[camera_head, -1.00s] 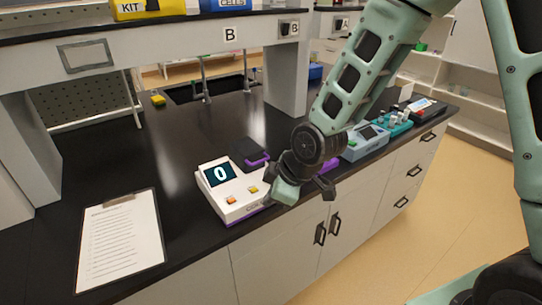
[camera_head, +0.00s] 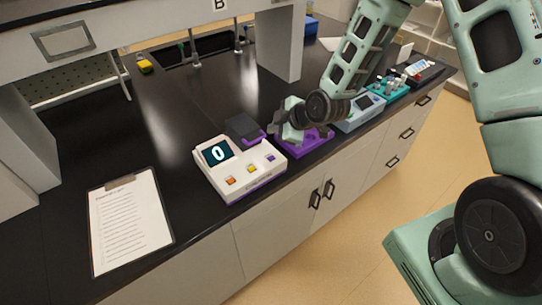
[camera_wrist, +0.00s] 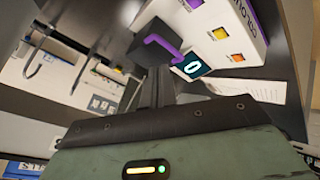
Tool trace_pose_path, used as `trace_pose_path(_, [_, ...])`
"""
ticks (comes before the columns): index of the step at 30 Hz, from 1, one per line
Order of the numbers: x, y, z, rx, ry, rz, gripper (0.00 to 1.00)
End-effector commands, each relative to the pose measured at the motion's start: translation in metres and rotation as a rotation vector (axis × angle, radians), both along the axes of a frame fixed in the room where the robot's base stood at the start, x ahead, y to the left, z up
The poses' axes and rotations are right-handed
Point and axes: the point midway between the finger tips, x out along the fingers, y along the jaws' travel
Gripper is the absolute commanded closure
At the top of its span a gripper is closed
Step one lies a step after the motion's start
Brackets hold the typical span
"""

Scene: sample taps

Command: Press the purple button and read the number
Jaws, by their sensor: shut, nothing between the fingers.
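The white device (camera_head: 228,187) stands on the black bench with a dark screen (camera_head: 217,151) reading 0. Along its sloped front are an orange button (camera_head: 231,181), a yellow button (camera_head: 251,169) and the purple button (camera_head: 271,157) at the right end. The wrist view also shows the screen with 0 (camera_wrist: 193,67), the yellow button (camera_wrist: 220,33) and the orange button (camera_wrist: 237,58). My gripper (camera_head: 285,118) is shut and empty, above the bench to the right of and behind the device, apart from the purple button. Its dark fingers (camera_wrist: 157,90) show in the wrist view.
A dark block with a purple edge (camera_head: 243,127) stands behind the device, near my gripper. A purple base (camera_head: 302,143), a blue-grey device (camera_head: 362,112) and teal equipment (camera_head: 392,90) stand to the right. A clipboard (camera_head: 128,222) lies at left.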

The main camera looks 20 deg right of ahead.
Motion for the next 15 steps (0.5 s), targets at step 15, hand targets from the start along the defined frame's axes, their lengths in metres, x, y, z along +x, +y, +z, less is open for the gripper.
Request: trace_pose_path(15, [0.0, 0.0, -0.048, 0.001, 0.002, -0.001, 1.0])
